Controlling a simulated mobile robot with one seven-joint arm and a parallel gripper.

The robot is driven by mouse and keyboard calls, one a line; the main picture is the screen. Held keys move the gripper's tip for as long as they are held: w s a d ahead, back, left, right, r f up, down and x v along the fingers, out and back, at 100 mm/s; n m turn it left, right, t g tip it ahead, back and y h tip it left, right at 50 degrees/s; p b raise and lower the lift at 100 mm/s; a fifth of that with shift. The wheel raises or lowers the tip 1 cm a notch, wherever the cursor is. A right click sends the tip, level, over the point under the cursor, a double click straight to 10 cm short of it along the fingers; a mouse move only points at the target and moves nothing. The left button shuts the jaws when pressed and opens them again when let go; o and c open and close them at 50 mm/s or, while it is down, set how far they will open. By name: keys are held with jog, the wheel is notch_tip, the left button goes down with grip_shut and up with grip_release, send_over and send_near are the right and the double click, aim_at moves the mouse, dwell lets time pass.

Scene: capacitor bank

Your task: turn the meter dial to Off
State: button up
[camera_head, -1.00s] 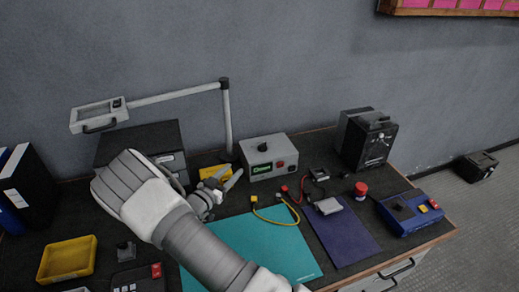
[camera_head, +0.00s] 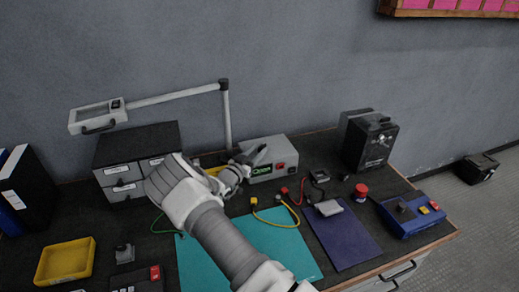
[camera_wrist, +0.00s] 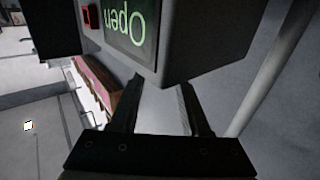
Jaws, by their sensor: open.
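The meter is a grey box (camera_head: 272,150) at the back of the bench, with a green lit display reading "Open" and a red button (camera_head: 281,166) on its front. In the head view my gripper (camera_head: 253,157) is at the left end of the meter and covers part of it. The black dial on its top does not show now. In the wrist view my gripper (camera_wrist: 157,100) is open with nothing between its fingers. The meter's corner (camera_wrist: 195,45) is just beyond the fingertips, with its display upside down. I cannot tell whether the fingers touch it.
A lamp post (camera_head: 226,115) stands just behind the meter's left side. A dark drawer unit (camera_head: 135,145) is to the left. Red and yellow leads (camera_head: 278,224) lie in front, near a teal mat (camera_head: 275,245). A black box (camera_head: 370,140) stands to the right.

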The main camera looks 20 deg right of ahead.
jog(key=shift+x, duration=1.05)
grip_shut()
